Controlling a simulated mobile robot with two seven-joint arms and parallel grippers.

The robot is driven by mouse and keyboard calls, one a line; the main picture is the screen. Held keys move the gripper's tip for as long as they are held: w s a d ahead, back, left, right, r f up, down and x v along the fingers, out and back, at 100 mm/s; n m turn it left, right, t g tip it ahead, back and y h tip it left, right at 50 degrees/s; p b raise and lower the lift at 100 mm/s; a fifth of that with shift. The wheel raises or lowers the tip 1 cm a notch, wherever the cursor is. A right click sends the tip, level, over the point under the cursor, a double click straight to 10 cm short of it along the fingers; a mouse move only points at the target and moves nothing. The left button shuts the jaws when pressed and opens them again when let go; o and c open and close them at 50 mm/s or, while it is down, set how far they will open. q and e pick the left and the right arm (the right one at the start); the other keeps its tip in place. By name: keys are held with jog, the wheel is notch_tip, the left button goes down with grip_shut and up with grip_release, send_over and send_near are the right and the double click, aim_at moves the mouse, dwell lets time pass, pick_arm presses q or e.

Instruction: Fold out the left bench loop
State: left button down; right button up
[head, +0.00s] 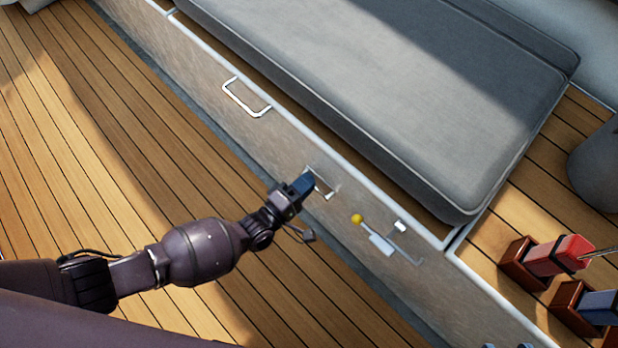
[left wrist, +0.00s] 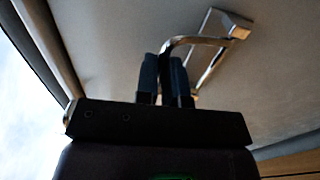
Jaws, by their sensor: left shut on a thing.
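A chrome bench loop (head: 327,193) sits on the front face of the grey bench, and my left gripper (head: 305,184) is shut on it. In the left wrist view, the loop (left wrist: 208,40) curves from its bracket on the panel to the two dark fingers (left wrist: 165,75), which close around it. The fingers hide part of the loop, so I cannot tell its exact angle. Two small blue tips (head: 507,346) at the bottom edge of the head view may be my right gripper; too little of them shows to be sure.
Another chrome loop (head: 246,98) is on the panel up and left. A lever with a yellow knob (head: 357,218) sits just right of my gripper, near a further thin loop (head: 408,247). A grey cushion (head: 400,90) lies above. The plank floor (head: 120,150) is clear.

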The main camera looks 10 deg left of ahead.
pick_arm(q)
jog(key=shift+s+a+f+t+h, duration=0.2)
jog(key=shift+s+f+t+h, duration=0.1)
jog(key=shift+t+h, duration=0.3)
jog(key=shift+s+a+f+t+h, duration=0.25)
jog(key=shift+t+h, duration=0.15)
jog(key=shift+t, duration=0.4)
